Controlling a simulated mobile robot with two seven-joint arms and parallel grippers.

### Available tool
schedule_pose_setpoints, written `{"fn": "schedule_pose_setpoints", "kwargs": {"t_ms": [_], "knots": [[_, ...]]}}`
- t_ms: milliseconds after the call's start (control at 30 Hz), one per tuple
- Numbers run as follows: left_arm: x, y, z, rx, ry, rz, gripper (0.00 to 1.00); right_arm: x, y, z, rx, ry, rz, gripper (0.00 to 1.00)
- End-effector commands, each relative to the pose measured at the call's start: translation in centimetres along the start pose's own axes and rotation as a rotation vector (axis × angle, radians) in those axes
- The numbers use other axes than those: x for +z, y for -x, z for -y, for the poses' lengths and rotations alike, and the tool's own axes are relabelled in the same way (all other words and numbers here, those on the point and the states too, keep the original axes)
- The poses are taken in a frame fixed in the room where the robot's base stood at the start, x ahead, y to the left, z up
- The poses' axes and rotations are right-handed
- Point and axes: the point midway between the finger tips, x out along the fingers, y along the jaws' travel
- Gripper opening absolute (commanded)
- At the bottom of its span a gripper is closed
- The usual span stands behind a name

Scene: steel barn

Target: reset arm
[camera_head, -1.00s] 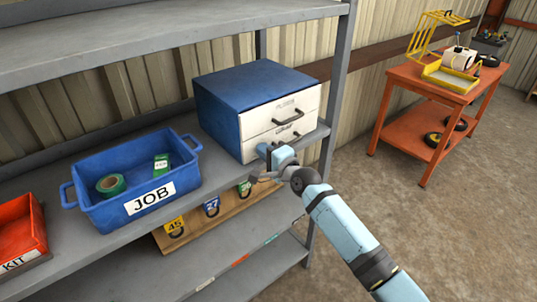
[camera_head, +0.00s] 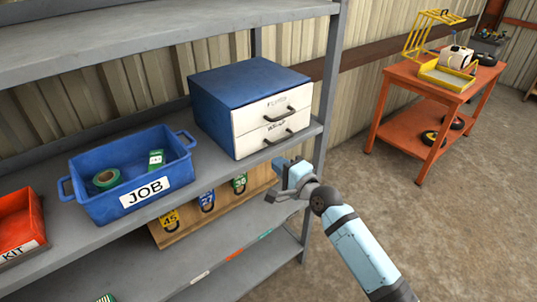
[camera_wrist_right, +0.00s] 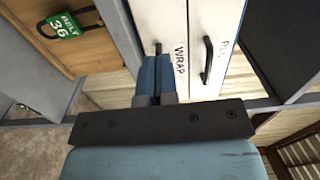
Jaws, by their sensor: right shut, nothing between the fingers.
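My right gripper (camera_head: 284,181) is shut and empty in the head view, in front of the shelf edge, below and apart from the drawer cabinet. Its closed fingers also show in the wrist view (camera_wrist_right: 153,80), pointing toward the drawer fronts. The blue cabinet (camera_head: 235,85) has two white drawers, both shut, with dark handles. The lower drawer (camera_head: 272,133) reads WRAP; the upper drawer's label is hard to read. My left gripper is not in view.
A blue JOB bin (camera_head: 140,190) holds green tape (camera_head: 106,178) and a small green-and-white item (camera_head: 156,160). A red KIT bin (camera_head: 20,225) stands left. A wooden board (camera_head: 222,206) with padlocks is below. An orange cart (camera_head: 420,110) stands right; the floor before it is clear.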

Motion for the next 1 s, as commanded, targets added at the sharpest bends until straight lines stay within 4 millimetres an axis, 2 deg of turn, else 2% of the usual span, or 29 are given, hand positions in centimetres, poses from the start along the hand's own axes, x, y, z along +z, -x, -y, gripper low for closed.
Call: {"fn": "schedule_pose_setpoints", "kwargs": {"t_ms": [100, 200, 433, 567, 667, 767, 900, 1000], "knots": [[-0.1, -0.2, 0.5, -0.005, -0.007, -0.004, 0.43, 0.0, 2.2, -0.2, 0.002, 0.000, -0.001, 0.00], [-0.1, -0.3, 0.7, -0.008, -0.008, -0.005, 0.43, 0.0, 3.2, -0.1, 0.001, 0.000, 0.000, 0.00], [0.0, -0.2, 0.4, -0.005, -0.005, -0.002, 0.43, 0.0, 4.0, -0.1, 0.004, 0.004, -0.001, 0.00], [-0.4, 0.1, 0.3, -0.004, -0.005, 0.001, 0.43, 0.4, 5.7, -1.8, 0.038, 0.073, -0.020, 0.00], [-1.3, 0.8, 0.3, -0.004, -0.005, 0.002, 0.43, 1.2, 8.8, -4.5, 0.104, 0.213, -0.049, 0.00], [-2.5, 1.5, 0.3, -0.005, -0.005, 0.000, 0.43, 2.4, 13.4, -7.9, 0.205, 0.415, -0.073, 0.00], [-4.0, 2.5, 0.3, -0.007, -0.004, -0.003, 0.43, 4.3, 20.6, -11.9, 0.367, 0.717, -0.065, 0.00], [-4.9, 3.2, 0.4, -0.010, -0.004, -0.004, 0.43, 5.8, 26.0, -14.0, 0.486, 0.928, -0.027, 0.00]]}}
